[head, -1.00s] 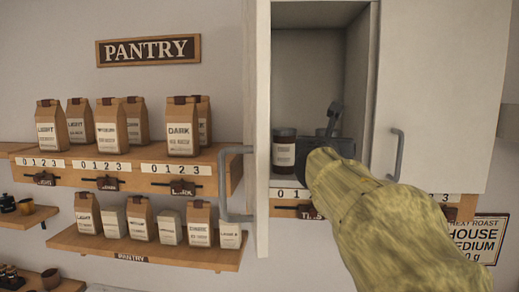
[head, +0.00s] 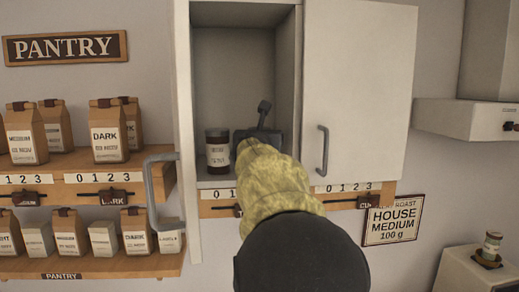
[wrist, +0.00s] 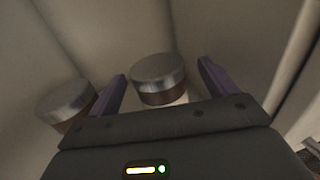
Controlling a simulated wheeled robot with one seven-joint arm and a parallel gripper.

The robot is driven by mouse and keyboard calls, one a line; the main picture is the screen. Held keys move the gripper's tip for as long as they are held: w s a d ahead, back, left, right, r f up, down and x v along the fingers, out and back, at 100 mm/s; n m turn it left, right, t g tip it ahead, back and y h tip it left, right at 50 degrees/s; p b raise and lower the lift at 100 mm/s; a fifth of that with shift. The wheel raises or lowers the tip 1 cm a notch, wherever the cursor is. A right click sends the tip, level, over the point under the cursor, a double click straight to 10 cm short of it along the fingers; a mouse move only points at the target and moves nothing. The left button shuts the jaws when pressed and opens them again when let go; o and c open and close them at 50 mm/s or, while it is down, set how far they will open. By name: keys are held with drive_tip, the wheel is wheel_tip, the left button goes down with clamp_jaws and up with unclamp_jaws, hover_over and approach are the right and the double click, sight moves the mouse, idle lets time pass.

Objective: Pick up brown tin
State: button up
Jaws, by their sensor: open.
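Two tins with silver lids show in the wrist view. One brown tin (wrist: 158,92) stands between the spread fingers of my gripper (wrist: 161,72), with a brown body and a pale label low on it. I cannot tell whether the fingers touch it. My arm hides this tin in the head view. The other tin (wrist: 65,101) is to the left, outside the left finger, and its body is brownish too. In the head view a dark brown tin (head: 218,152) with a pale label stands left of my gripper (head: 258,135), inside the cupboard.
The cupboard (head: 235,15) is narrow, with an open door (head: 186,120) at its left and a closed door (head: 358,90) at its right. Shelves with coffee bags (head: 108,130) are further left. A HOUSE MEDIUM sign (head: 392,222) hangs at lower right.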

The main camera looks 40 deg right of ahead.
drive_tip(key=p+x, duration=0.1)
drive_tip(key=x, duration=0.3)
drive_tip(key=shift+w, duration=0.15)
drive_tip(key=shift+a, duration=0.1)
drive_tip(key=c, duration=1.2)
drive_tip(key=shift+r, duration=0.15)
drive_tip(key=shift+c, duration=0.2)
